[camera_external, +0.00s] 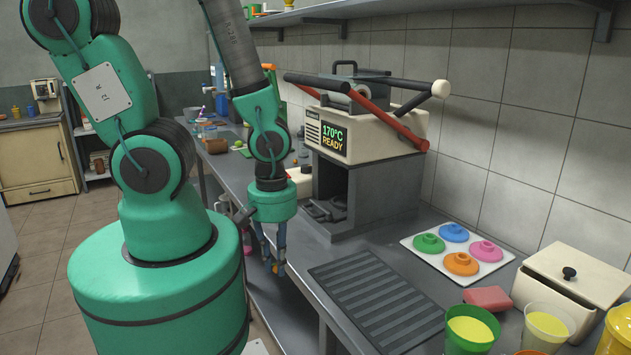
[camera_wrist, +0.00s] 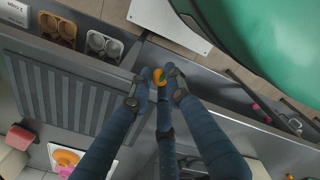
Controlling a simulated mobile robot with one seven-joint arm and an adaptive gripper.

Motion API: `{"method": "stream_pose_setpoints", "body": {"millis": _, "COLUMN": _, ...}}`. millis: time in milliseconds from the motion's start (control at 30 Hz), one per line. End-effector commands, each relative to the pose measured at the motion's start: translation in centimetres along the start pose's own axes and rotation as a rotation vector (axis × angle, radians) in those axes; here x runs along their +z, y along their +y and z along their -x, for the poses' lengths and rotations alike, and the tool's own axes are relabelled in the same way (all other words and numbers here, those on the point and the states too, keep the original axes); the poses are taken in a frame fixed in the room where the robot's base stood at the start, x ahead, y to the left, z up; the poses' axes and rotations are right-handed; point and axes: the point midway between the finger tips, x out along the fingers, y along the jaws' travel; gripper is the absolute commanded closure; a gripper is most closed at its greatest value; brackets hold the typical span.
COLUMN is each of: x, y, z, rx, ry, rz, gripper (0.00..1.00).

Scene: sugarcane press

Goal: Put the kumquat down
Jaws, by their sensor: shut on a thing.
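The kumquat (camera_wrist: 158,76) is a small orange fruit held between the fingertips of my gripper (camera_wrist: 157,79) in the wrist view. My gripper is shut on it. In the external view my gripper (camera_external: 276,264) points down at the front edge of the grey counter (camera_external: 292,258), left of the ribbed drain mat. The kumquat is too small to make out clearly there.
The ribbed mat (camera_external: 375,292) lies on the counter, with the press (camera_external: 365,130) behind. A white tray with coloured lids (camera_external: 457,246), a pink sponge (camera_external: 487,298) and a cream box (camera_external: 570,285) stand to the right.

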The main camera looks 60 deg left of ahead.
Motion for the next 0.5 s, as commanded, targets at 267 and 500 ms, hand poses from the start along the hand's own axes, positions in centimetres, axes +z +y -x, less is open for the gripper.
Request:
{"method": "stream_pose_setpoints", "body": {"millis": 267, "x": -0.4, "y": 3.0, "z": -0.4, "rx": 0.000, "ry": 0.000, "rz": 0.001, "gripper": 0.92}}
{"method": "stream_pose_setpoints", "body": {"millis": 500, "x": -0.9, "y": 7.7, "z": -0.9, "rx": 0.000, "ry": 0.000, "rz": 0.000, "gripper": 0.92}}
